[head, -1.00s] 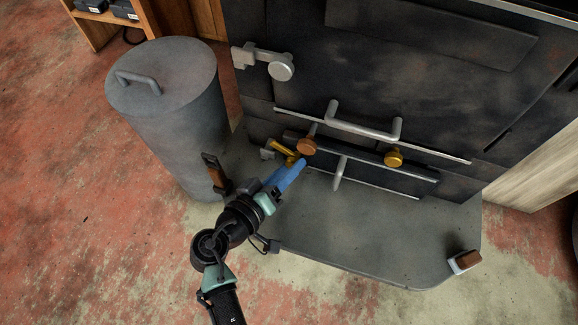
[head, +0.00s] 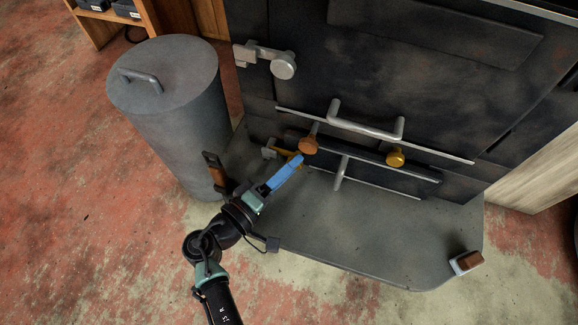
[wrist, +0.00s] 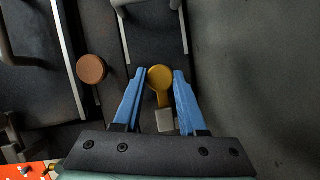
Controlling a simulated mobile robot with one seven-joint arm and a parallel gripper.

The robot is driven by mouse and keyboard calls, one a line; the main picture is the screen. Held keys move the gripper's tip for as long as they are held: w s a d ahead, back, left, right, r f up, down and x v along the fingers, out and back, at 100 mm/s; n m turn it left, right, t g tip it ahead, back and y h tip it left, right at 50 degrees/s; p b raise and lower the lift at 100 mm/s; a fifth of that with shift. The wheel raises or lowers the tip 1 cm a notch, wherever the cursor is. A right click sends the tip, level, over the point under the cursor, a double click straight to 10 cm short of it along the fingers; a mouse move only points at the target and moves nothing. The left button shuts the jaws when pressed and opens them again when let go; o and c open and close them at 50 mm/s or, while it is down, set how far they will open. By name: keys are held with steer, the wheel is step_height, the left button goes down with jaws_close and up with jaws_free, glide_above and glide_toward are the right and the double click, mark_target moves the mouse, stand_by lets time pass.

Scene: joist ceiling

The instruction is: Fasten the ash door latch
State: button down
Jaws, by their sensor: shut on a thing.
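The ash door (head: 375,172) is the low dark panel at the stove's foot, with a silver handle (head: 341,172) and a brass knob (head: 395,158). The brass latch (head: 284,151) is at its left end, beside a small grey bracket (head: 269,149). In the wrist view the latch (wrist: 160,78) has a round end and a short arm running down to a pale grey block (wrist: 165,121). My gripper (wrist: 157,80) has its blue fingers on both sides of the latch and is shut on it. In the head view my gripper (head: 298,160) partly hides the latch.
A copper knob (head: 309,146) sits close above my fingertips. A silver bar handle (head: 365,128) and a silver latch (head: 283,66) are higher on the stove. A grey lidded bin (head: 175,120) stands at left. The hearth plate (head: 350,235) is mostly clear.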

stand_by(0.3)
steer(key=c, duration=0.8)
jaws_free()
steer(key=shift+o, duration=0.2)
steer(key=p+v, duration=0.5)
steer(key=v, duration=0.7)
steer(key=shift+r, duration=0.2)
steer(key=shift+s+a, duration=0.25)
steer(key=shift+s, duration=0.15)
steer(key=shift+f, duration=0.1)
